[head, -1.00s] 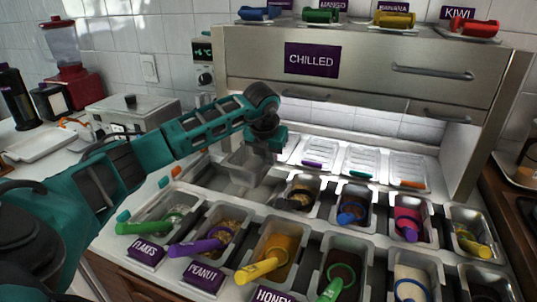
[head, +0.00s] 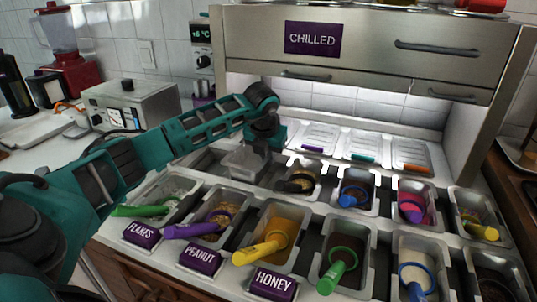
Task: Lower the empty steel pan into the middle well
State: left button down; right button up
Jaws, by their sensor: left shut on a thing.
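My left gripper (head: 264,142) reaches in over the topping counter and is shut on the empty steel pan (head: 243,163). It grips the pan near its far right edge, and the fingertips are partly hidden behind the wrist. The pan sits low at the dark open well area (head: 204,165), left of the pan with the black-handled scoop (head: 298,178). I cannot tell whether the pan's rim touches the well's edge. My right gripper is not in view.
Filled topping pans surround the spot, with the flakes pan (head: 170,190) and peanut pan (head: 218,212) in front. Clear-lidded pans (head: 318,138) lie behind to the right. The steel chilled cabinet (head: 365,50) overhangs the back. A toaster-like box (head: 130,103) stands at left.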

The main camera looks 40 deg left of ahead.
aim_at(269, 167)
pick_arm(q)
jog(key=shift+f+b, duration=1.35)
jog(key=shift+f, duration=0.75)
dwell(1.1)
dwell(0.6)
jog(key=c, duration=1.5)
grip_release()
jog(key=o, duration=0.7)
jog(key=shift+r+p, duration=3)
jog(key=shift+r, duration=1.05)
